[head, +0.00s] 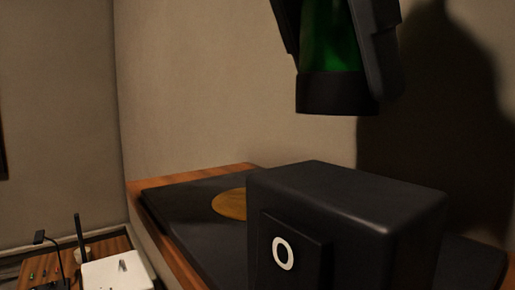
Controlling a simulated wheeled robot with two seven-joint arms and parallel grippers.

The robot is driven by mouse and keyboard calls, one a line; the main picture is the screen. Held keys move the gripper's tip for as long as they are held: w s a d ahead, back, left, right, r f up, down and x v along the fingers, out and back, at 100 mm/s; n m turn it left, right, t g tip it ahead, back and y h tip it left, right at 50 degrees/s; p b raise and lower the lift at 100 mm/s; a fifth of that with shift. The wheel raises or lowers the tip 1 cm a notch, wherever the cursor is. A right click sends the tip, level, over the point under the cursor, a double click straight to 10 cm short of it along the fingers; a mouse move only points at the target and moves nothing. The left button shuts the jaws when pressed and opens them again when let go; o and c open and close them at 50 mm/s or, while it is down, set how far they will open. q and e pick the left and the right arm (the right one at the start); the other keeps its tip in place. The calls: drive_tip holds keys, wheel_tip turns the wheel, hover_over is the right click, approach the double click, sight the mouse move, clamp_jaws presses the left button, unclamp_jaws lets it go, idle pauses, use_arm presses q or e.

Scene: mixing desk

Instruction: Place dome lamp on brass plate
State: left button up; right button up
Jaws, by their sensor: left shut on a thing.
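My left gripper (335,45) is at the top of the head view, above the desk. It is shut on the dome lamp (330,92), whose green body shows between the two dark fingers. Its wide black base hangs below them, roughly upright and clear of the surface. The lamp's top is cut off by the frame. The brass plate (229,205) is a flat golden disc on the dark desk top, lower and to the left of the lamp. Its right part is hidden behind a black box. My right gripper is not in view.
The black box (350,204) with a white ring on its front stands tall in the foreground, below the lamp. The dark desk top (180,205) has a wooden edge and is bare left of the plate. A lower wooden surface with a white box (117,274) is at bottom left.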

use_arm(q)
drive_tip(key=w+a+f+p, duration=0.1)
drive_tip(key=a, duration=0.1)
drive_tip(key=w+a+f, duration=0.2)
drive_tip(key=w+a+f+p, duration=0.1)
drive_tip(key=a, duration=0.1)
drive_tip(key=shift+w+f+p, duration=0.15)
drive_tip(key=shift+w+p, duration=0.1)
drive_tip(key=shift+p, duration=0.1)
drive_tip(key=shift+f, duration=0.1)
drive_tip(key=shift+f+p, duration=1)
drive_tip(key=shift+f, duration=0.95)
